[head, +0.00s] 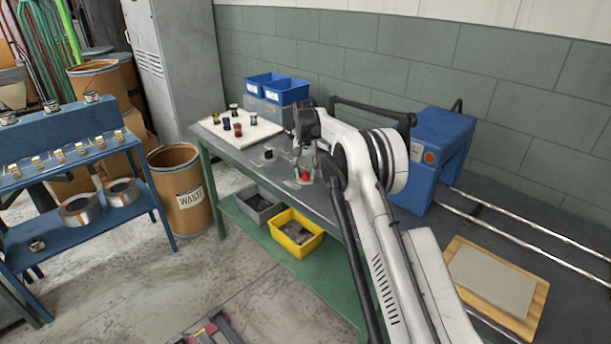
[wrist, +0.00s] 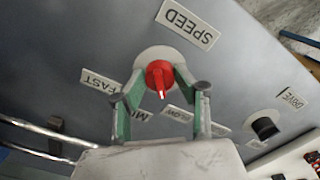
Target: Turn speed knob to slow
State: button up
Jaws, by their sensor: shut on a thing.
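The red speed knob (wrist: 159,76) sits on a round pale plate on a grey panel, under the SPEED label (wrist: 188,24) in the wrist view. Its white mark points toward the bottom of the picture, roughly between the MID label (wrist: 139,123) and the SLOW label (wrist: 179,115). The FAST label (wrist: 98,81) is at the left. My gripper (wrist: 161,82) has its green fingers on either side of the knob, shut on it. In the head view the red knob (head: 305,176) shows small below my gripper (head: 304,164), partly hidden.
A black knob (wrist: 265,128) by the DRIVE label (wrist: 291,99) is to the right on the panel. In the head view, a white board (head: 213,124) with several small spools and blue bins (head: 287,92) are behind. A blue machine (head: 437,150) with rails stands right.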

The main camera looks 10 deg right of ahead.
aim_at(306, 171)
jog(key=shift+n, duration=0.6)
jog(key=o, duration=1.2)
jog(key=shift+c, duration=0.2)
jog(key=shift+r, duration=0.1)
notch_tip(306, 171, up, 12)
